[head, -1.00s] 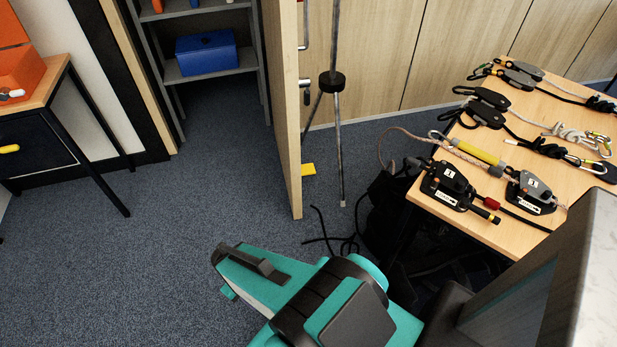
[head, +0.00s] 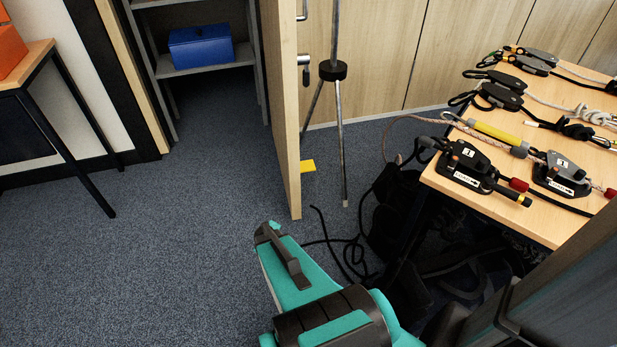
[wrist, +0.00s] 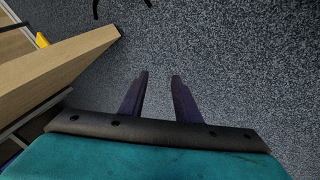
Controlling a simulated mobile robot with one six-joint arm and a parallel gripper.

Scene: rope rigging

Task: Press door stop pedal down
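The yellow door stop pedal (head: 308,166) sits low at the bottom of the open wooden door (head: 283,110), on its right side, close to the floor. In the wrist view, a yellow piece (wrist: 42,40) shows at the upper left, partly behind the door's edge (wrist: 65,65). My gripper (wrist: 160,77) shows two dark fingers with a gap between them, and only carpet shows in the gap. The fingers are to the right of the door's end and apart from the pedal. In the head view, my teal arm is at the bottom and the fingers cannot be made out.
A metal tripod (head: 333,70) stands right of the pedal. Black straps and bags (head: 400,215) lie on the floor near the rigging table (head: 440,180). A shelf with a blue box (head: 202,47) is behind the door's left. Carpet (head: 190,250) left of the door is clear.

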